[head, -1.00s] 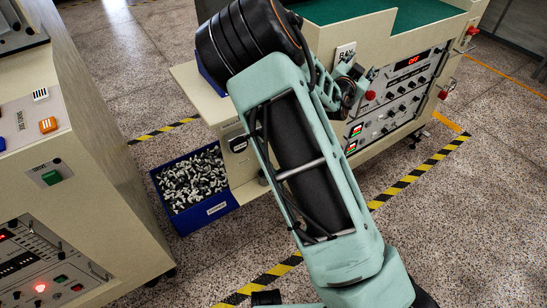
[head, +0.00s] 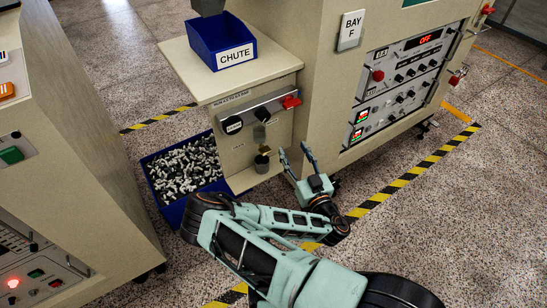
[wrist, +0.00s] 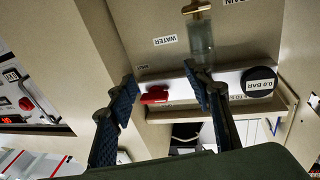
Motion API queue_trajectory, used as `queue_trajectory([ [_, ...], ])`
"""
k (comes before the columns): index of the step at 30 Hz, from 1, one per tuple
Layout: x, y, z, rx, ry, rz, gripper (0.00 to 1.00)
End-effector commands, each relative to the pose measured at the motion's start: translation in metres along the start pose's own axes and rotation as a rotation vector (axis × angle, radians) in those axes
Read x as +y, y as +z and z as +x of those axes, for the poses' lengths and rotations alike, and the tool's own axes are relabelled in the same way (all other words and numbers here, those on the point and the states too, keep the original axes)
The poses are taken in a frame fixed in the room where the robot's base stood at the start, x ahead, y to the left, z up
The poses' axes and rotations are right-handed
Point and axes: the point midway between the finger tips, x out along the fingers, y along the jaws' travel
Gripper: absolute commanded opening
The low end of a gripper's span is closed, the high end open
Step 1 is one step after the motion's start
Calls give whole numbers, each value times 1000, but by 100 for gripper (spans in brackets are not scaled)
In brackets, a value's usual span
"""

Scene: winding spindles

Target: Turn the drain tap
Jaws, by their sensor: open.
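The drain tap (head: 264,149) is a small brass piece under a clear water bowl (head: 259,134) on the cream front panel. In the wrist view the brass tap (wrist: 197,9) is at the top edge, beyond the clear bowl (wrist: 201,42), between WATER and a partly cut-off label ending in "IN". My gripper (head: 295,152) is open and empty, to the right of the tap and apart from it. In the wrist view my gripper (wrist: 160,78) has its fingers spread, and the right finger overlaps the bowl's near end.
Above the bowl are a pressure gauge (head: 232,124), a black knob (head: 262,114) and a red lever (head: 291,102). A dark cup (head: 262,163) sits below the tap. A blue bin of parts (head: 158,197) stands at left on the floor. A blue CHUTE tray (head: 204,46) sits on the shelf.

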Motion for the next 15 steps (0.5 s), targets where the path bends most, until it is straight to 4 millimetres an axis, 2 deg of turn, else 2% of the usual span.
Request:
queue_trajectory([
  [1,-12,20,-14,-21,-58,-7,46],
  [3,-27,35,-29,-40,-125,-4,46],
  [7,-43,50,-49,-63,-206,1,46],
  [11,-49,54,-55,-71,-235,5,46],
  [15,-51,55,-49,-68,-233,9,46],
])
